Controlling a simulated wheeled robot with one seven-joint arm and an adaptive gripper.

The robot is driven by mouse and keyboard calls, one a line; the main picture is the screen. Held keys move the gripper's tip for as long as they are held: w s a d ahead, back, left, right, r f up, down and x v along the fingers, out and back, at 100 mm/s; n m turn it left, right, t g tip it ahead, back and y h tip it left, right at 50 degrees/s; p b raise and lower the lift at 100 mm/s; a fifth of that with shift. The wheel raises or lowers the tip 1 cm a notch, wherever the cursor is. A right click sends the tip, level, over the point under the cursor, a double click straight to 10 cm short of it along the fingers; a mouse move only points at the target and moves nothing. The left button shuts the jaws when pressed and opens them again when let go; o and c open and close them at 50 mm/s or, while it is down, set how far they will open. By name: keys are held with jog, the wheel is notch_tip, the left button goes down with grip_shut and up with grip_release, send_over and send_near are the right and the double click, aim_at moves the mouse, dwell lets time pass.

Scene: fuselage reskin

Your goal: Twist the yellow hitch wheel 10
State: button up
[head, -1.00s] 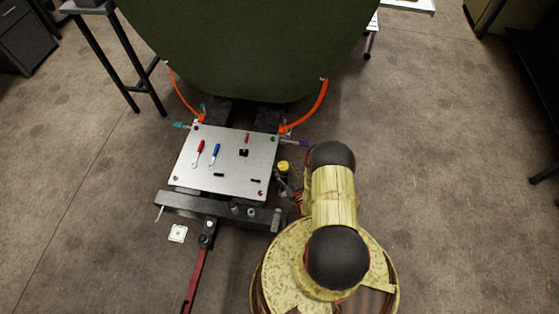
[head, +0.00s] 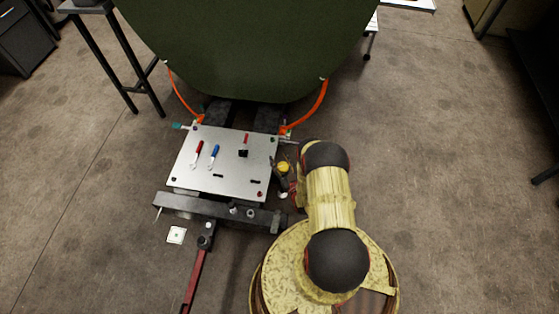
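The yellow hitch wheel (head: 283,167) is a small round yellow knob just right of the silver plate (head: 225,190), beside the dark hitch frame. My arm's upper link and black joint are close on its right. The end of my arm is mostly hidden behind that link. Small dark and reddish parts show just below the wheel, but I cannot tell which belong to my gripper. Whether my gripper touches the wheel, or is open or shut, cannot be seen.
The plate carries a red-handled tool (head: 198,148), a blue-handled tool (head: 214,152) and small black pieces. A black crossbar (head: 190,203) and red tow bar (head: 195,275) lie in front. A large green body (head: 250,55) overhangs behind. Floor at right is clear.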

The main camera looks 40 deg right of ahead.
jog(key=c, duration=0.9)
jog(key=shift+c, duration=0.5)
